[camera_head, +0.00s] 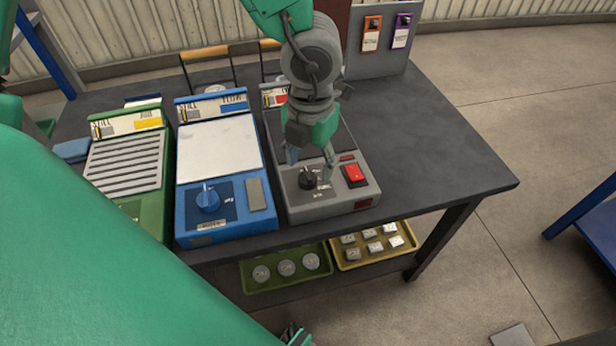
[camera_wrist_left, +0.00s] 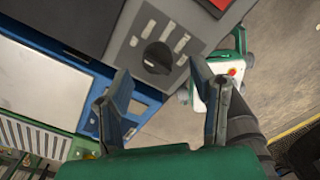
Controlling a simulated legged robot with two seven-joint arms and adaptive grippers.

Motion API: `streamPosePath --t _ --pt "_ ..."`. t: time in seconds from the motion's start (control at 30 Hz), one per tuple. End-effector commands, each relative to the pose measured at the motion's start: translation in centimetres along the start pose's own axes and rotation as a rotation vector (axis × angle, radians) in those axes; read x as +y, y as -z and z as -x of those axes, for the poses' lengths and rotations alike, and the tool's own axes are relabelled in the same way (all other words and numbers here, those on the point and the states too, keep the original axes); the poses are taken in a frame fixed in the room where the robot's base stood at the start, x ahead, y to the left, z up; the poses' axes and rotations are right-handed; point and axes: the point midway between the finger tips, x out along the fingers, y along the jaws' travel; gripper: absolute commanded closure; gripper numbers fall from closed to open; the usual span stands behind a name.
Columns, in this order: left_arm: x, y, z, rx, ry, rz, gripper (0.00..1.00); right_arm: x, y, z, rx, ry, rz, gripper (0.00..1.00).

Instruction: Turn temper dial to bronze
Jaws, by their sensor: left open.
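The grey machine (camera_head: 330,205) stands at the right of a row of three machines on the dark table. Its black dial (camera_head: 307,178) is on the front panel, beside a red switch (camera_head: 354,174). My left gripper (camera_head: 310,170) is open above this panel, with its fingers on either side of the dial in the head view. In the left wrist view the dial (camera_wrist_left: 158,57) shows beyond the open fingertips (camera_wrist_left: 160,80), apart from them. The markings around the dial are too small to read. My right gripper is not clearly in view.
A blue machine (camera_head: 217,150) with a blue dial (camera_head: 207,198) stands close on the left, with a green machine (camera_head: 125,165) beyond it. Trays with round discs (camera_head: 286,269) and small blocks (camera_head: 371,244) sit on the lower shelf. The table's right side is clear.

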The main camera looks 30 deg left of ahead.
Motion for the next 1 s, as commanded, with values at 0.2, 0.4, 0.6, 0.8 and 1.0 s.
streamPosePath --t 0.2,0.4,0.6,0.8,1.0 --pt "0.6 0.0 -3.4 0.001 0.006 -0.001 0.49 0.0 -0.1 -1.3 0.000 -0.001 -0.001 0.60" --pt "0.9 -0.1 -4.2 0.000 0.012 0.000 0.49 0.0 -0.1 -1.5 0.000 0.000 0.000 0.60" --pt "0.5 -0.1 -4.0 0.000 0.006 0.000 0.49 0.0 -0.1 -1.4 0.000 0.000 0.000 0.60" --pt "0.2 0.0 -3.9 0.000 0.001 0.001 0.98 0.0 -0.1 -1.4 0.000 0.000 -0.001 0.60" --pt "0.3 0.0 -3.9 -0.002 0.012 -0.005 0.98 0.0 -0.1 -1.4 0.000 0.000 -0.001 0.60"
